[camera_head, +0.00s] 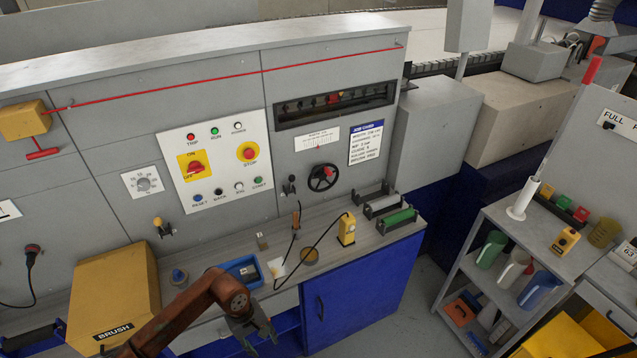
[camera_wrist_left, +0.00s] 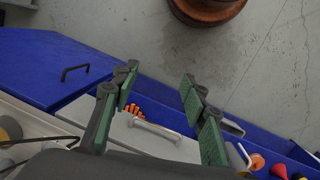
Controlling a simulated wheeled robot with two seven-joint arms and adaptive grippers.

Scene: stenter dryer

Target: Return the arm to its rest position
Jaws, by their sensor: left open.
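My left arm (camera_head: 190,308) comes in from the lower left of the head view, brown and jointed. Its left gripper (camera_head: 262,338) hangs in front of the blue-fronted bench, pointing down, open and empty. In the left wrist view the left gripper (camera_wrist_left: 158,95) shows two dark fingers with green pads spread wide apart, with nothing between them touching the pads. Below them are a blue cabinet edge and a grey drawer or shelf with a light bar handle (camera_wrist_left: 155,128). My right arm and gripper are not in view.
The bench top (camera_head: 335,240) holds a blue tray (camera_head: 240,272), a yellow handheld device (camera_head: 347,229) with a cable, and rollers in a rack (camera_head: 396,220). A yellow brush box (camera_head: 115,295) stands left, near the arm. A shelf cart (camera_head: 500,262) stands right; grey floor lies between.

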